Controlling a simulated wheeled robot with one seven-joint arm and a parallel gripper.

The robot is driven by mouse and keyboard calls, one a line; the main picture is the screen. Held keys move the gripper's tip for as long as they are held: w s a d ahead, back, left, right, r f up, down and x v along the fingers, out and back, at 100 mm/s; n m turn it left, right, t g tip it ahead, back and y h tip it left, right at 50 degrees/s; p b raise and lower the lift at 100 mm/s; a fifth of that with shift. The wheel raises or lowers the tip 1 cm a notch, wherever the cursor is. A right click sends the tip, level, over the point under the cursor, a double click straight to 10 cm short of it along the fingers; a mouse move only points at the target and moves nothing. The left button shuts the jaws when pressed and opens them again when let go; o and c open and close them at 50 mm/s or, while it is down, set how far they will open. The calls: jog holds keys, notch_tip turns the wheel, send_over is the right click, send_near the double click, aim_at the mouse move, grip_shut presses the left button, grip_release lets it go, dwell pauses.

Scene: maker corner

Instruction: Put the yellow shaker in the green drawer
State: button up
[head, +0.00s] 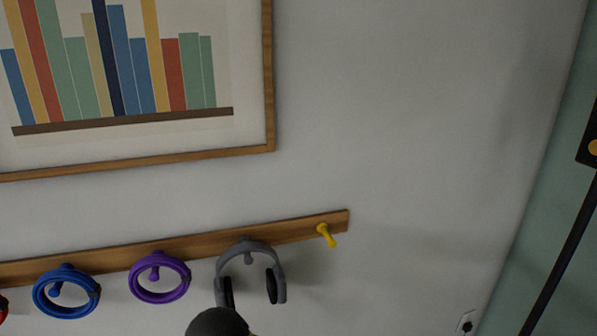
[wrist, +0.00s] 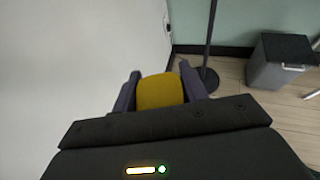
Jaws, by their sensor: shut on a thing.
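In the wrist view, my gripper (wrist: 163,88) is shut on the yellow shaker (wrist: 160,92), which sits between its two dark fingers. Only the shaker's yellow top part shows; the rest is hidden by my gripper body. In the head view, a dark rounded shape at the bottom edge seems to be part of my arm, with the shaker not clearly visible there. The green drawer is not in either view.
A wooden rail (head: 205,246) on the white wall carries a blue ring (head: 66,311), a purple ring (head: 160,296), grey headphones (head: 272,285) and a yellow peg (head: 327,236). A framed picture (head: 140,164) hangs above. A grey bin (wrist: 278,72) and dark pole (wrist: 209,45) stand on the floor.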

jog(key=d, duration=0.7)
